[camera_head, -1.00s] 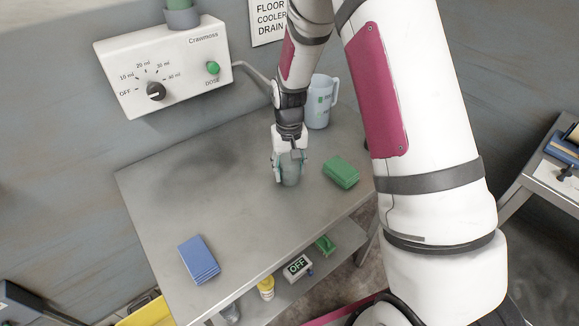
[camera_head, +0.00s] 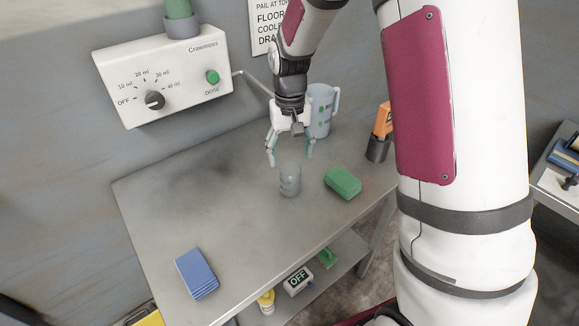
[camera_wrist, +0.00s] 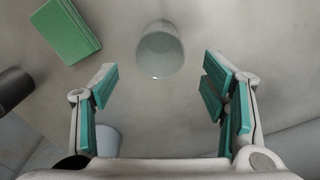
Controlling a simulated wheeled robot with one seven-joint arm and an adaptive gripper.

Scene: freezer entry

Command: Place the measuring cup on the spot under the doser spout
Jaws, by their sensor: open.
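The measuring cup (camera_head: 290,181), small and clear grey, stands upright on the steel table. In the wrist view the cup (camera_wrist: 160,50) shows from above, ahead of the fingers and apart from them. My gripper (camera_head: 290,160) is open and empty, just above and behind the cup. Its teal-padded fingers (camera_wrist: 160,95) are spread wide. The doser (camera_head: 165,75) is a white wall box with a dial and a green button. Its thin spout pipe (camera_head: 252,82) runs out to the right; its end is hidden behind my gripper. I cannot see the spot under it.
A pale blue jug (camera_head: 322,112) stands close behind my gripper. A green block (camera_head: 343,183) lies right of the cup, and a dark holder (camera_head: 377,149) stands farther right. Blue pads (camera_head: 197,272) lie at the front left. The table's left middle is clear.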

